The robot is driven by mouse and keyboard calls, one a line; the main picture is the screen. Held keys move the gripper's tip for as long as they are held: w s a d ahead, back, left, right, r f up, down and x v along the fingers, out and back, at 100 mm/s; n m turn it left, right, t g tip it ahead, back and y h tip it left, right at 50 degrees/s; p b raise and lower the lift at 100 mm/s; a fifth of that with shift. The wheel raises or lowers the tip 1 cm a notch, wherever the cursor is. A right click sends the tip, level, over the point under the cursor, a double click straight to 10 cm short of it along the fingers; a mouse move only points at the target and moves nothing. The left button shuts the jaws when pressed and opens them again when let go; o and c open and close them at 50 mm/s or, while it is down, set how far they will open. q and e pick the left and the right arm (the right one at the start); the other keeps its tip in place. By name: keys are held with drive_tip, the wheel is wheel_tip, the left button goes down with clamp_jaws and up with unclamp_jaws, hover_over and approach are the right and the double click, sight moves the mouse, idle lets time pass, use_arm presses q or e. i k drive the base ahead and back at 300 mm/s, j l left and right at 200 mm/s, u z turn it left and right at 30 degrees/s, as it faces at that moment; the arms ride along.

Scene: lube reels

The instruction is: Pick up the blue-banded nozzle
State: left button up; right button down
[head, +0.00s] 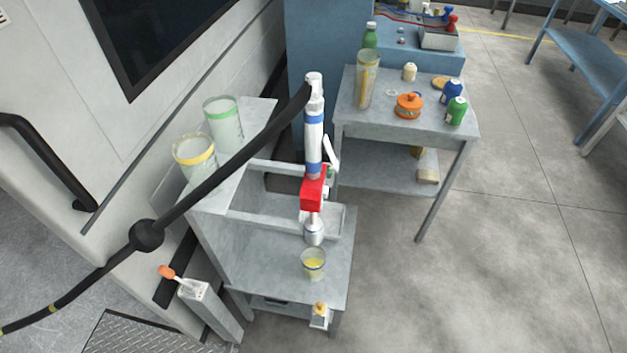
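The blue-banded nozzle (314,143) shows in the middle of the head view. It is a white tube with blue bands, a red block (314,192) below them and a silvery tip (314,233) at its lower end. A black hose (232,163) meets its top end and runs down to the lower left. The nozzle looks roughly upright in front of a grey stand. I cannot tell what supports it. Neither of my grippers shows in the head view, and no gripper is seen on the nozzle.
The grey stand (283,278) carries a clear cup of yellow liquid (313,263). Green-rimmed (223,123) and yellow-rimmed (195,157) jugs stand at left. A ball (147,235) sits on the hose. A side table (375,122) holds bottles and an orange pot (408,106).

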sight(314, 182)
drive_tip(key=l+u, duration=0.1)
drive_tip(key=u, duration=0.3)
drive_tip(key=l+u, duration=0.1)
drive_tip(key=u, duration=0.25)
drive_tip(key=i+l+u, duration=0.1)
drive_tip(key=u, duration=0.3)
drive_tip(key=l+u, duration=0.15)
drive_tip(key=u, duration=0.2)
drive_tip(key=k+l+u, duration=0.2)
drive_tip(key=l, duration=0.2)
drive_tip(key=l+u, duration=0.25)
drive_tip(key=l, duration=0.15)
drive_tip(key=k+l+u, duration=0.2)
drive_tip(key=l, duration=0.15)
drive_tip(key=k+l+u, duration=0.1)
drive_tip(key=l+u, duration=0.15)
drive_tip(key=l, duration=0.1)
